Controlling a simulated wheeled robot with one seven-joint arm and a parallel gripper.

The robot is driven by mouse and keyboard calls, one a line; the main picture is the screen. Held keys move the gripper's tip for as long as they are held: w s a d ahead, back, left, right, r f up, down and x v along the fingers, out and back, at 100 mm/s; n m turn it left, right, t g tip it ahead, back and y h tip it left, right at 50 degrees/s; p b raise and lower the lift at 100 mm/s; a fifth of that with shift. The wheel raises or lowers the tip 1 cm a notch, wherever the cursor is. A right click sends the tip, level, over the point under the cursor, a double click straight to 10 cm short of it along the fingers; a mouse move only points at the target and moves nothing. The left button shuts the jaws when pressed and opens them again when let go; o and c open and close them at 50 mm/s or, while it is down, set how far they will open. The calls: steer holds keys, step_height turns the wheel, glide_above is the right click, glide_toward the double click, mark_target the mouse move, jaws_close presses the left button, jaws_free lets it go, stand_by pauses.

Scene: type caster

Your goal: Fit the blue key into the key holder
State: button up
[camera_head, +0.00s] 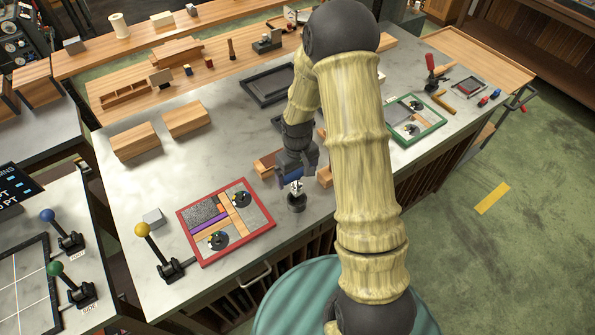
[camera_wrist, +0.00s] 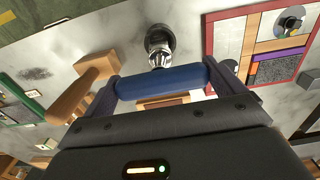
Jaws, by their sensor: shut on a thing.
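My gripper (camera_head: 291,172) is shut on the blue key (camera_wrist: 160,83), low over the grey table. Its blue bar-shaped handle spans between the two fingers in the wrist view, and a bit of it shows in the head view. The key holder (camera_head: 297,203), a small dark round base with a shiny metal part, stands just below the gripper. In the wrist view the holder (camera_wrist: 161,36) is right beyond the blue bar. Metal shows between the handle and the base. I cannot tell whether the key touches the holder or is inside it.
A red-framed puzzle board (camera_head: 262,228) lies left of the holder, and a green-framed board (camera_head: 437,134) lies to the right. Wooden blocks (camera_head: 265,163) stand close beside my gripper. Levers with yellow (camera_head: 142,230), blue and green knobs are at the left.

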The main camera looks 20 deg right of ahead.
mark_target(297, 185)
steer(key=shift+f+b, duration=0.8)
steer(key=shift+f, duration=0.55)
steer(key=shift+f+b, duration=1.75)
steer(key=shift+f, duration=0.5)
stand_by(0.6)
steer(key=o, duration=1)
steer(key=shift+o, duration=0.2)
steer(key=shift+r, duration=0.15)
step_height(297, 185, up, 17)
steer(key=b, duration=0.3)
